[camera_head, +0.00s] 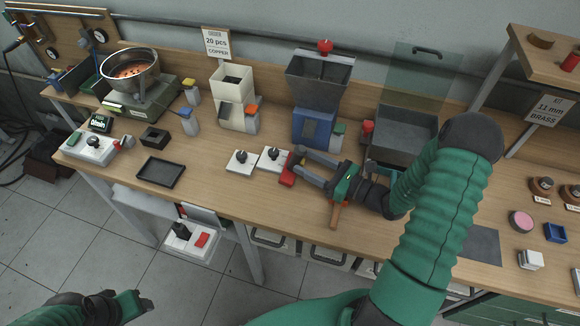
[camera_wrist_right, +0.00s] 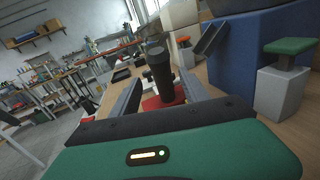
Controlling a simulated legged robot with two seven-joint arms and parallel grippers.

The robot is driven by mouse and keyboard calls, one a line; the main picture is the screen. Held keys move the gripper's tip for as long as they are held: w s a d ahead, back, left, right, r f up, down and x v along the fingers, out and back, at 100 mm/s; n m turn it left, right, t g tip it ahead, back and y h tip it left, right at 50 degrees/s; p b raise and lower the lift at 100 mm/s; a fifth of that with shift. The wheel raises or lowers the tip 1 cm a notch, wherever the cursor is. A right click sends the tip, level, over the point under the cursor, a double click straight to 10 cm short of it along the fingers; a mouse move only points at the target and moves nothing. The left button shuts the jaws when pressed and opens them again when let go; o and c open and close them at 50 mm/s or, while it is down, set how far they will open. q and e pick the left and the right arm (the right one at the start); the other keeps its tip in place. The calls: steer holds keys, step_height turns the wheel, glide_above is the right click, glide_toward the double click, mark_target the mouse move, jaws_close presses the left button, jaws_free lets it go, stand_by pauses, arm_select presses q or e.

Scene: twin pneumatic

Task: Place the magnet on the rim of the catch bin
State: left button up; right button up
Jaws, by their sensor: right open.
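The magnet appears to be the red block (camera_head: 287,176) with a dark upright post, on the bench in front of the blue hopper machine. In the right wrist view the black post (camera_wrist_right: 159,74) stands on its red base between my fingers. My right gripper (camera_head: 297,164) is open, with one finger on each side of the post. I cannot tell whether either finger touches it. A grey open bin (camera_head: 408,128), likely the catch bin, stands at the back, right of the blue machine and partly behind my right arm. My left gripper (camera_head: 143,302) is low at the left, away from the bench.
Two white switch boxes (camera_head: 240,161) sit left of the magnet. The blue hopper machine (camera_head: 315,125) stands behind it. A wooden handle (camera_head: 336,214) shows below my right gripper. A clear panel (camera_head: 420,75) rises over the grey bin. A black tray (camera_head: 160,172) lies farther left.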

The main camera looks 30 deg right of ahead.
mark_target(296, 156)
steer(key=x, duration=0.4)
steer(key=shift+w+r, duration=0.1)
steer(key=shift+w, duration=0.1)
steer(key=shift+w+d+f, duration=0.2)
steer(key=shift+w+d, duration=0.1)
steer(key=shift+d, duration=0.05)
steer(key=shift+a+r, duration=0.2)
steer(key=shift+a, duration=0.25)
steer(key=c, duration=1.1)
steer(key=shift+s+d, duration=0.1)
steer(key=shift+d, duration=0.05)
jaws_close()
